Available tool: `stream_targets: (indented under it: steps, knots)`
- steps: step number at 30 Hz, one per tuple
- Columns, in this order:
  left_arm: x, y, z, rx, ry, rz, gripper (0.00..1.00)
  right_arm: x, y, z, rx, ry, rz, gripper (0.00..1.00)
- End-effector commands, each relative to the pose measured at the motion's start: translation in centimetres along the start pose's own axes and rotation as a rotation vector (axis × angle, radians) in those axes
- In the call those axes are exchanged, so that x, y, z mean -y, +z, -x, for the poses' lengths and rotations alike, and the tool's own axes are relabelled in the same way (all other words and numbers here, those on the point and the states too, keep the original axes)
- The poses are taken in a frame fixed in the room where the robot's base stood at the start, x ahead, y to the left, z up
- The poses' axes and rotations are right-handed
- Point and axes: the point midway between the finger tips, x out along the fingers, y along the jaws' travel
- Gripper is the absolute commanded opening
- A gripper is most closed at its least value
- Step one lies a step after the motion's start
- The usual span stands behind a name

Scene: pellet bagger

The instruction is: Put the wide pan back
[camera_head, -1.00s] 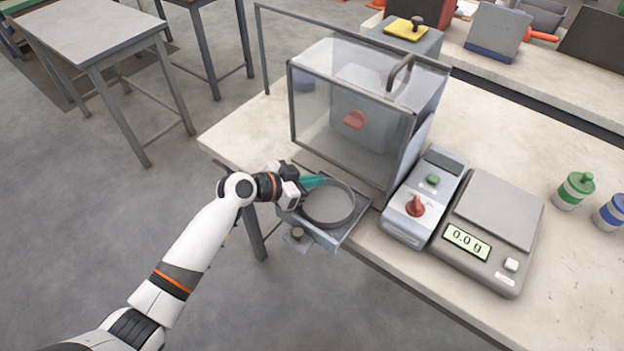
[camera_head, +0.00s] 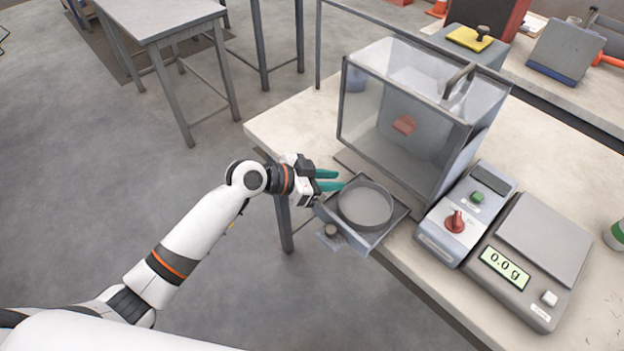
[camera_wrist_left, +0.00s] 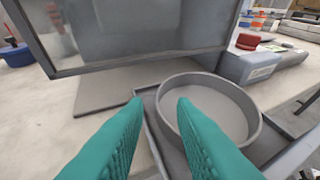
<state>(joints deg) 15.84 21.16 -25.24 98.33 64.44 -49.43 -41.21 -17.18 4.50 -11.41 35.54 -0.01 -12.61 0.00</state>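The wide pan (camera_head: 366,204) is a round, shallow grey dish. It sits level in a grey square tray (camera_head: 361,244) at the table's front left edge, and it also shows in the left wrist view (camera_wrist_left: 222,108). My left gripper (camera_head: 339,180) is beside the pan's left rim, its two teal fingers apart with nothing held. In the left wrist view the open fingers (camera_wrist_left: 160,108) point toward the pan's near rim; I cannot tell whether they touch it. The pan looks empty. My right gripper is not in view.
A clear-walled box (camera_head: 395,110) stands right behind the tray. To its right are a control unit with a red knob (camera_head: 455,222) and a scale reading 0.0 g (camera_head: 505,268). A small knob (camera_head: 331,231) projects from the tray front.

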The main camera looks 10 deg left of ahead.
Motion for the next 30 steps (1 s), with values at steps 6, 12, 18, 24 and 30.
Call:
stream_targets:
  steps: [6, 12, 18, 24, 30]
  knots:
    - [-0.1, -0.3, 4.0, -0.002, 0.001, -0.001, 0.24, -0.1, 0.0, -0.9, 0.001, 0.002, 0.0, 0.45]
    - [0.0, -0.1, 5.6, 0.0, 0.0, 0.0, 0.24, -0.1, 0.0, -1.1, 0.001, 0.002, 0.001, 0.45]
    - [0.0, 0.0, 5.7, 0.0, -0.001, 0.002, 0.24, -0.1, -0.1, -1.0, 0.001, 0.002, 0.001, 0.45]
    - [-1.9, -4.3, 4.5, -0.05, 0.077, 0.097, 0.24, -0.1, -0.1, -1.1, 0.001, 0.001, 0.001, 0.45]
    - [-4.4, -21.9, 2.7, -0.262, 0.329, 0.374, 0.24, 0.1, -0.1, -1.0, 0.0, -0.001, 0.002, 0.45]
